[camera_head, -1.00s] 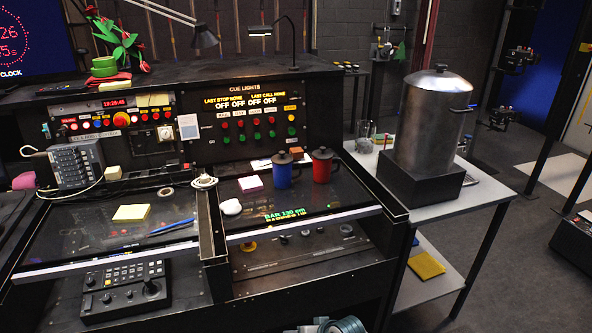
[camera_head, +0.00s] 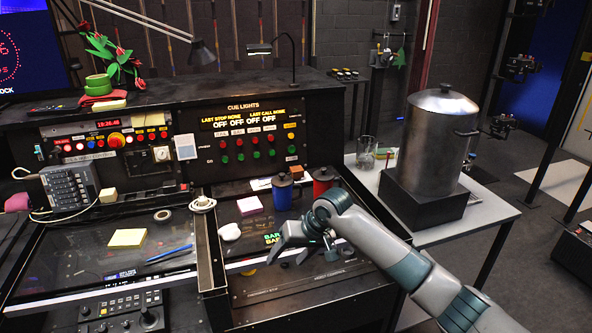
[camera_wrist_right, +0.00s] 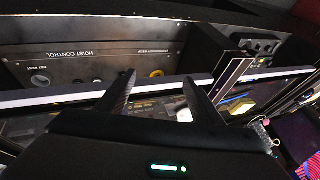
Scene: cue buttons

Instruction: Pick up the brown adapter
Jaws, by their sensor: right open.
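A small brown block (camera_head: 299,171), which looks like the brown adapter, sits at the back of the right-hand desk bay, behind the blue mug (camera_head: 282,194) and the red mug (camera_head: 322,182). It is small and partly covered by the mugs. My right gripper (camera_head: 286,258) is open and empty, over the front part of that bay, nearer the front than the mugs and well apart from the block. In the right wrist view its two fingers (camera_wrist_right: 158,82) stand apart near the desk's front rail, and I cannot make out the block there. My left gripper is not in view.
A pink note pad (camera_head: 250,206) and a white mouse-like object (camera_head: 229,232) lie left of the mugs. A white round object (camera_head: 203,204) sits on the divider. A large metal urn (camera_head: 437,140) stands on the side table at right. The cue-light panel (camera_head: 255,135) rises behind.

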